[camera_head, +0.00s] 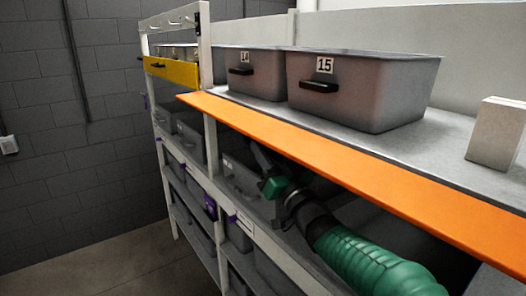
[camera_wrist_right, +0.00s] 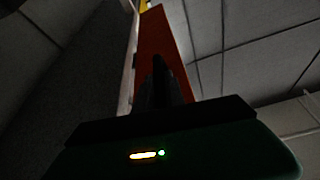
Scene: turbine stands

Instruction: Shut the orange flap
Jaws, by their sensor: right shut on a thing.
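The long orange flap (camera_head: 350,150) juts out from the front edge of the upper shelf, raised and roughly level. My right gripper (camera_head: 258,150) comes from the lower right under the flap, with its dark fingers up at the flap's lower front edge. It is shut on the flap, though the exact contact is hard to see. In the right wrist view, the dark fingers (camera_wrist_right: 160,82) stand against the flap's shaded orange-red face (camera_wrist_right: 172,38). My left gripper is not in view.
Grey bins marked 14 (camera_head: 258,75) and 15 (camera_head: 360,90) stand on the shelf above the flap. A pale box (camera_head: 494,133) is at the right. More grey bins fill lower shelves; open floor lies left.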

